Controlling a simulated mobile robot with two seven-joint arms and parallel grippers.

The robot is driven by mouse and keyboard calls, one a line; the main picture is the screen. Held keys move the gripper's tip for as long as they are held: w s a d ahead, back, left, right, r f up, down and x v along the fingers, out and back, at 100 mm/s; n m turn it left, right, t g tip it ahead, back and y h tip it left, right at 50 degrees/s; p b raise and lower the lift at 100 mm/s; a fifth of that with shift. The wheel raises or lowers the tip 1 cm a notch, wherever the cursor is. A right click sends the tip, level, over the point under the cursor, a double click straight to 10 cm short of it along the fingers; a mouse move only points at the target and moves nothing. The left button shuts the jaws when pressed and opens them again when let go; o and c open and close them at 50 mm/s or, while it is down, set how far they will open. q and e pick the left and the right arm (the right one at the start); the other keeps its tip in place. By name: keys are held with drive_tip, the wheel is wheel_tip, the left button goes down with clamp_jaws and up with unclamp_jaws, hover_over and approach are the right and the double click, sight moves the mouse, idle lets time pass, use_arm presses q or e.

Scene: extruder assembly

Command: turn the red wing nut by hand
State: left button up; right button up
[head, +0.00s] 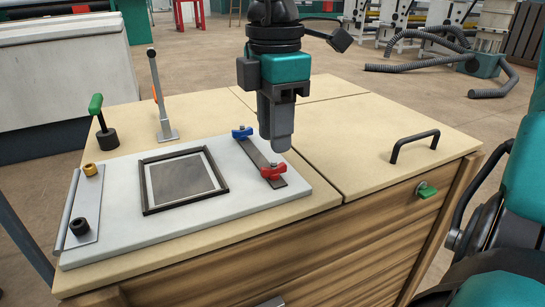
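The red wing nut (273,171) sits at the near end of a grey metal strip (259,155) on the white plate's right side. A blue wing nut (242,132) sits at the strip's far end. My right gripper (279,146) points down just behind and above the strip, close to the red wing nut and apart from it in the picture. Its fingers overlap from this angle, so I cannot see a gap or whether anything is between them. My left gripper is not in view.
The white plate (235,206) carries a dark square frame (150,200) and, at left, a strip with brass and black knobs. A green-handled lever (97,108) and an upright metal lever (160,95) stand behind. The worktop (370,130) right of the plate is clear except for a black handle (414,146).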

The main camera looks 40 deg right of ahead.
sight(274, 165)
drive_tip(key=shift+f+b, duration=1)
drive_tip(key=shift+f, duration=1.35)
drive_tip(key=shift+c, duration=0.3)
clamp_jaws()
